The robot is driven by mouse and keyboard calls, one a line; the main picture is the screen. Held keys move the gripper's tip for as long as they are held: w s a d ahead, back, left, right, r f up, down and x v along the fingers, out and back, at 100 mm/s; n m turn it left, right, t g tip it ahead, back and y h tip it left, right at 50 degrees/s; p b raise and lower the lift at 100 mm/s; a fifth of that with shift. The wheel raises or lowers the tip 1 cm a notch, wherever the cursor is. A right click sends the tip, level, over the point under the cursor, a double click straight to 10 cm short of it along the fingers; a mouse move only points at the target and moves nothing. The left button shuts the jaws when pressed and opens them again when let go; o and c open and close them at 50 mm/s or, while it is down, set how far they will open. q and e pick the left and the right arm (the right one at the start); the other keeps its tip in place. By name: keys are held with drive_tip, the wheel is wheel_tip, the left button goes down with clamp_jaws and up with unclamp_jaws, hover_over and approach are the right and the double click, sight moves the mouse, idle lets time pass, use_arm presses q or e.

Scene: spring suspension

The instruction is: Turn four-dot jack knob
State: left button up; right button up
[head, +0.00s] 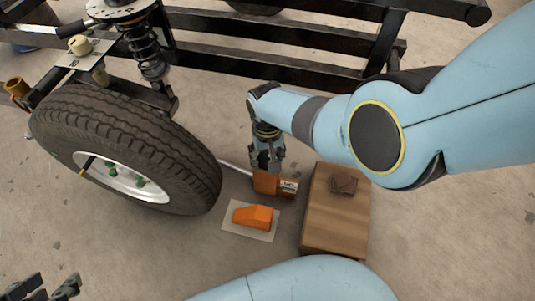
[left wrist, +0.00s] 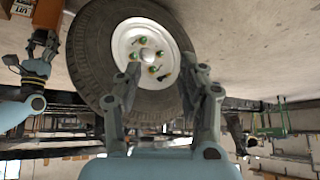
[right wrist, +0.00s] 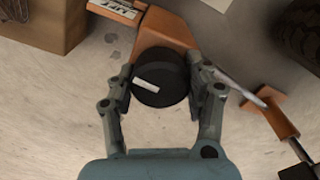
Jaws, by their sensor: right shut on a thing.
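The orange jack (head: 265,183) with a white label (head: 289,186) lies on the floor between the tyre and a wooden block. In the right wrist view its round black knob (right wrist: 160,78) carries one white bar, tilted slightly; I make out no four dots. My right gripper (head: 265,160) reaches down over the jack, and its fingers (right wrist: 158,88) are shut on the knob's two sides. My left gripper (head: 47,288) is at the bottom left of the head view. In the left wrist view its fingers (left wrist: 166,85) are apart and empty, with the wheel beyond.
The tyre (head: 125,140) with green lug nuts stands left of the jack, under a coil spring (head: 148,50). An orange wedge (head: 253,216) lies on a pale mat (head: 232,231) in front. The wooden block (head: 335,225) bears a brown item (head: 343,184). Black frame rails (head: 270,62) run behind.

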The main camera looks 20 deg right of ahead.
drive_tip(key=n, duration=0.4)
drive_tip(key=shift+n, duration=0.3)
drive_tip(key=n+p, duration=0.1)
drive_tip(key=n, duration=0.4)
drive_tip(key=shift+n, duration=1.2)
drive_tip(key=n, duration=0.3)
use_arm(q)
drive_tip(key=shift+s+r+g, duration=0.2)
drive_tip(key=shift+r+g, duration=0.25)
drive_tip(key=shift+r, duration=0.25)
drive_tip(key=shift+s+r+g, duration=0.15)
drive_tip(key=shift+r+g, duration=0.3)
drive_tip(key=shift+r, duration=0.2)
use_arm(e)
drive_tip(key=shift+n, duration=2.2)
use_arm(q)
drive_tip(key=shift+s+f, duration=0.1)
drive_tip(key=shift+f, duration=0.05)
use_arm(e)
drive_tip(key=o, duration=1.2)
